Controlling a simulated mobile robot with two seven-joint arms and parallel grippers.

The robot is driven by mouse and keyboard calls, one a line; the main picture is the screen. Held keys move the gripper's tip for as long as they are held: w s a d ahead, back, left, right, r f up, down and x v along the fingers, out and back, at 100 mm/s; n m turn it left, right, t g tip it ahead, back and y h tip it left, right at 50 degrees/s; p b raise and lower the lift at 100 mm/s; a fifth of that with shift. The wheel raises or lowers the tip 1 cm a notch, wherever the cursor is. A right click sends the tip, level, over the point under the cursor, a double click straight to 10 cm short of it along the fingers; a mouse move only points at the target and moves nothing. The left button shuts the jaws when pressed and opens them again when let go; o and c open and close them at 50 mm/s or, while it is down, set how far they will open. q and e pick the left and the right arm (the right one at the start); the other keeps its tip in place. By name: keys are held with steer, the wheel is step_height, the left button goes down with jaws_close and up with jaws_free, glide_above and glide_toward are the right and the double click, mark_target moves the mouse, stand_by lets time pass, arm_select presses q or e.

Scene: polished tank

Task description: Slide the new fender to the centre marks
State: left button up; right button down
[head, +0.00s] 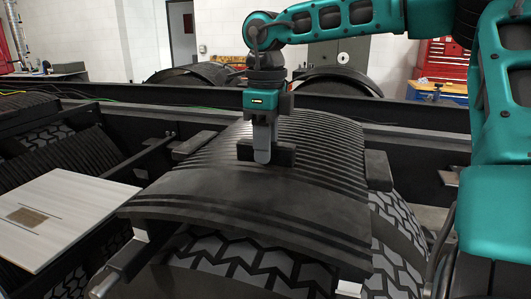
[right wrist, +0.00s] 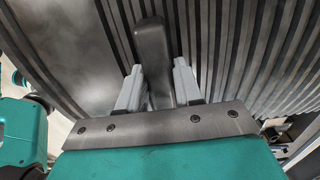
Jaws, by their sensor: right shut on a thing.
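The fender (head: 300,205) is a dark, curved, ribbed cover lying over a wheel with chunky tread. A dark raised block (head: 284,154) stands on its top and serves as a grip. My right gripper (head: 262,150) points down onto this block and is shut on it. In the right wrist view the two grey fingers stand on either side of the dark block (right wrist: 152,55), with the ribs behind. I cannot pick out the centre marks in either view. My left gripper is not in view.
Dark brackets (head: 379,171) (head: 194,145) stand at the fender's right and left edges. A long dark rail (head: 420,143) runs behind it. A pale board (head: 62,205) lies at the left. Another tyre (head: 395,240) shows below right. More fenders (head: 195,76) stand behind the rail.

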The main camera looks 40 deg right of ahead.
steer(key=shift+w+d+r, duration=0.1)
steer(key=shift+r, duration=0.05)
stand_by(0.5)
steer(key=c, duration=0.7)
jaws_free()
steer(key=shift+o, duration=0.7)
steer(key=shift+s+f, duration=0.3)
steer(key=shift+f, duration=0.2)
steer(key=shift+o, duration=1.4)
steer(key=shift+r, duration=0.1)
steer(key=shift+w, duration=0.1)
steer(key=shift+w+r, duration=0.1)
steer(key=shift+r, duration=0.05)
steer(key=shift+o, duration=1.4)
